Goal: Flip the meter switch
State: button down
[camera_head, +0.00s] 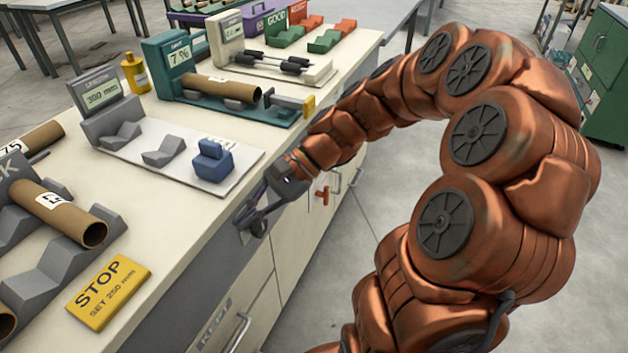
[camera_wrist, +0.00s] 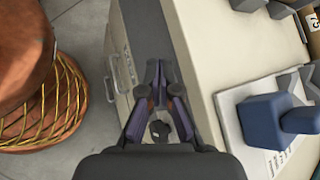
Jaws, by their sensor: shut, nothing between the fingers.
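The grey length meter (camera_head: 103,103) shows 300 mm and stands at the back of a pale plate on the bench. The teal meter (camera_head: 178,60) shows 7 % behind it, with a cardboard tube in its cradle. I cannot tell which meter carries a switch. My gripper (camera_head: 250,220) is shut and empty, low beside the grey front face of the bench top. In the wrist view my gripper (camera_wrist: 156,75) has its fingertips together over that grey strip. A small dark part shows between the finger links; whether it belongs to the bench is unclear.
A blue block (camera_head: 212,162) sits on the plate near the front edge. A yellow STOP sign (camera_head: 108,290) and a tube (camera_head: 62,213) are nearer. A red handle (camera_head: 323,195) is on the cabinet front. Open floor (camera_head: 390,190) lies right of the bench.

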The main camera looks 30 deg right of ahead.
jog(key=w+d+f+m+t+y+b, duration=0.1)
jog(key=w+d+f+m+t+b, duration=0.25)
jog(key=d, duration=0.45)
jog(key=w+d+f+m+t+b, duration=0.3)
jog(key=d+f+m+t+b, duration=0.15)
jog(key=d, duration=0.35)
jog(key=w+d+f+m+t+y+b, duration=0.1)
jog(key=w+d+f+m+t+b, duration=0.3)
jog(key=d, duration=0.4)
jog(key=s+d+f+m+t+h, duration=0.1)
jog(key=d+m+t, duration=0.1)
jog(key=d, duration=0.3)
jog(key=s+d+f+m+t+h+b, duration=0.1)
jog(key=s+d+f+m+t+h, duration=0.1)
jog(key=d, duration=0.3)
jog(key=shift+d+f+m+h, duration=0.3)
jog(key=shift+d+m, duration=0.1)
jog(key=shift+m, duration=0.5)
jog(key=b+x, duration=0.5)
jog(key=x, duration=0.9)
jog(key=shift+r+p, duration=0.15)
jog(key=shift+p, duration=0.25)
